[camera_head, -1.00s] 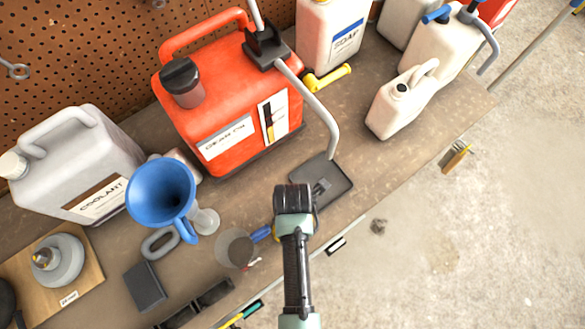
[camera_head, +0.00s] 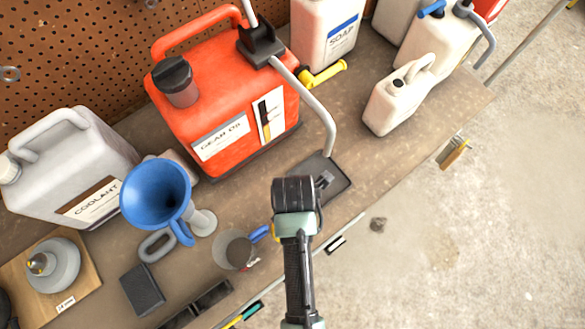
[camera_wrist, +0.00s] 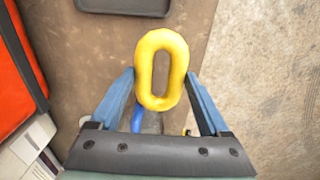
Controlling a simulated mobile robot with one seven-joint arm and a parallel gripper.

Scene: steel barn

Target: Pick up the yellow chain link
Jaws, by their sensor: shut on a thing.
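The yellow chain link (camera_wrist: 142,75) is an oval ring with an open middle. In the wrist view it sits between the two blue fingers of my gripper (camera_wrist: 161,88), which is shut on it. The link's far end sticks out past the fingertips, over the brown bench top and near its edge. In the head view my arm's end hides the link. There the blue of a finger (camera_head: 259,233) shows just left of my arm.
A red gear oil can (camera_head: 222,112), a coolant jug (camera_head: 60,165), a blue funnel (camera_head: 154,195) and a soap jug (camera_head: 325,40) stand on the bench (camera_head: 415,137). A dark tray (camera_head: 335,180) lies beyond my gripper. A grey link (camera_head: 157,245) and a clear cup (camera_head: 228,250) are left.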

